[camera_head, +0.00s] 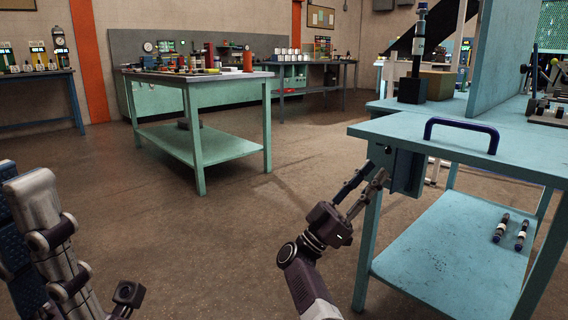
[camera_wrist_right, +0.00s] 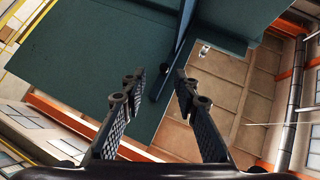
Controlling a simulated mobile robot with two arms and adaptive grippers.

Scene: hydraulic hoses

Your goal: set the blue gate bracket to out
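A dark blue U-shaped bracket (camera_head: 461,134) stands on the near part of the teal table (camera_head: 520,150) at the right; I cannot tell for sure that it is the gate bracket. A teal box-like fitting (camera_head: 403,170) with a small dark knob hangs under the table's left corner. My right gripper (camera_head: 374,174) points up at this fitting, just left of it. In the right wrist view its fingers (camera_wrist_right: 160,82) are apart with nothing held, and a narrow blue bar (camera_wrist_right: 180,45) shows beyond them. Contact cannot be made out. My left arm is at the lower left; its fingers are not clear.
The table's front leg (camera_head: 368,245) stands right beside my right gripper. A lower shelf (camera_head: 450,265) carries two dark cylinders (camera_head: 511,229). A dark post (camera_head: 415,60) and an upright teal panel (camera_head: 500,50) are on the table. The floor (camera_head: 230,240) to the left is clear.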

